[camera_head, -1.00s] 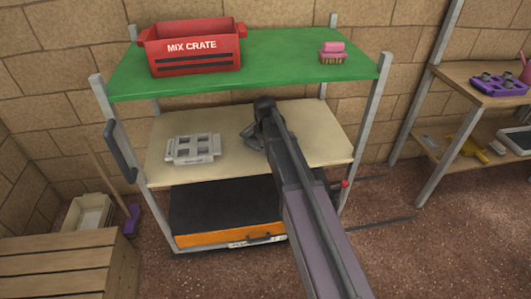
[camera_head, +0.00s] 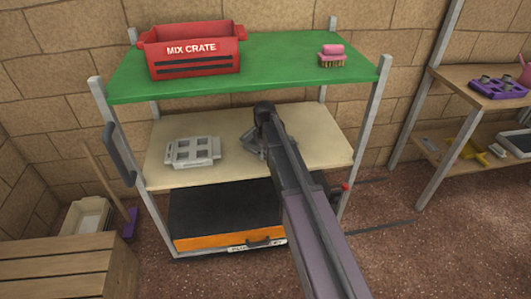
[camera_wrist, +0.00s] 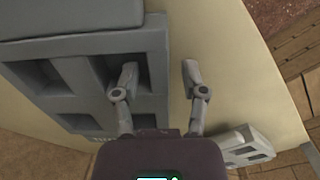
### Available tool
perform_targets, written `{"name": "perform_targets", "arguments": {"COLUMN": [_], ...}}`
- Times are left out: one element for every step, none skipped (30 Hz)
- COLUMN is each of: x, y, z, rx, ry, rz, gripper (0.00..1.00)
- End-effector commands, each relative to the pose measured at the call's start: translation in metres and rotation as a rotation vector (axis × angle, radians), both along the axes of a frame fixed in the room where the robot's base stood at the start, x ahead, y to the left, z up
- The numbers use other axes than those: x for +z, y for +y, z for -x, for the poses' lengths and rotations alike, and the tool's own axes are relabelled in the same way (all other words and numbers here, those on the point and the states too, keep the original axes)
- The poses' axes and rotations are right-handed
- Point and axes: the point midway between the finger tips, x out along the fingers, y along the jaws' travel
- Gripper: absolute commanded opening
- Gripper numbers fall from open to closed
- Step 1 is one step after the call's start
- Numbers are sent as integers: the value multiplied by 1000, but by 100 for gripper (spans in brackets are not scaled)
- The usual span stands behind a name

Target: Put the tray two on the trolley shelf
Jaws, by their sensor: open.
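A light grey tray (camera_head: 192,152) with square openings lies flat on the left part of the trolley's cream middle shelf (camera_head: 170,180). My gripper (camera_head: 250,142) is over the same shelf, to the right of that tray, partly hidden by my arm.
The green top shelf (camera_head: 280,50) holds a red mix crate (camera_head: 192,62) and a pink brush (camera_head: 331,56). A black and orange case (camera_head: 220,210) fills the bottom shelf. A purple tray (camera_head: 498,87) stands on the right rack. A wooden box (camera_head: 55,265) is front left.

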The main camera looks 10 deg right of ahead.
Motion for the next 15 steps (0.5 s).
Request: {"name": "perform_targets", "arguments": {"x": [0,0,1,1,2,3,4,5,7,8,10,12,14,16,19], "y": [0,0,0,0,0,0,0,0,0,0,1,1,1,1,1], "z": [0,0,0,0,0,0,0,0,0,0,0,0,0,0,0], "rx": [0,0,0,0,0,0,0,0,1,1,1,1,1,1,1], "ry": [0,0,0,0,0,0,0,0,0,0,0,0,0,0,0], "rz": [0,0,0,0,0,0,0,0,0,0,0,0,0,0,0], "gripper": [56,56,56,56,56,56,56,56,56,56,56,56,56,56,56]}}
